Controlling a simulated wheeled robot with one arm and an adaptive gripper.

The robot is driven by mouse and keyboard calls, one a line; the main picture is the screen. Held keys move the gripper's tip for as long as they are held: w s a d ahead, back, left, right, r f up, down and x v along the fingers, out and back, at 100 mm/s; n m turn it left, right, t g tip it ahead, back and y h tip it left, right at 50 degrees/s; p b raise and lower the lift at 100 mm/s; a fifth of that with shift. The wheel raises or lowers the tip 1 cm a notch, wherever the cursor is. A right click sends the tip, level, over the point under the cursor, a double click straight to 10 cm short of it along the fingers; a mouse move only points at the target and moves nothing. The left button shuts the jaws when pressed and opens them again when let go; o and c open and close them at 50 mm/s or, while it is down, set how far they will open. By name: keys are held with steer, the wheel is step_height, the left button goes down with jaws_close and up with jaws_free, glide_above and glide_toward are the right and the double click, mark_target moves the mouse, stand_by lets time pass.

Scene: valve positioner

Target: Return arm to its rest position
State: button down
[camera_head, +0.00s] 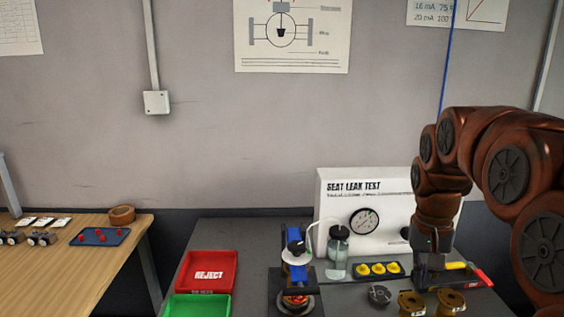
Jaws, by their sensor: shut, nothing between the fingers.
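My arm comes in from the right edge and bends down at the wrist. My gripper (433,260) hangs pointing down at the right of the grey bench, shut and empty. It is over or in front of a dark tray (462,281) holding a red-handled tool (483,277) and a yellow-handled one. Whether the fingertips touch the tray cannot be told. The blue valve positioner assembly (296,267) stands upright at the front middle of the bench, well to the left of my gripper.
The white seat leak test panel (340,196) with a gauge stands behind. A jar (338,245), yellow parts (378,269) and brass pieces (411,303) sit between valve and gripper. Red reject (207,274) and green (199,305) trays are at left. A wooden table (75,262) stands farther left.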

steer(key=s+a+f+n+p, duration=0.1)
steer(key=s+a+f, duration=0.1)
steer(key=s, duration=0.6)
steer(key=s+a+f+n+g+p, duration=0.1)
steer(key=s+a, duration=0.3)
steer(key=s, duration=0.5)
steer(key=s+a+f+n+p, duration=0.1)
steer(key=s+a+f+n, duration=0.1)
steer(key=s, duration=0.7)
steer(key=shift+a+f+g+y+p, duration=0.3)
steer(key=shift+a+f+g+p, duration=0.1)
steer(key=shift+a+f, duration=0.35)
steer(key=shift+d, duration=0.1)
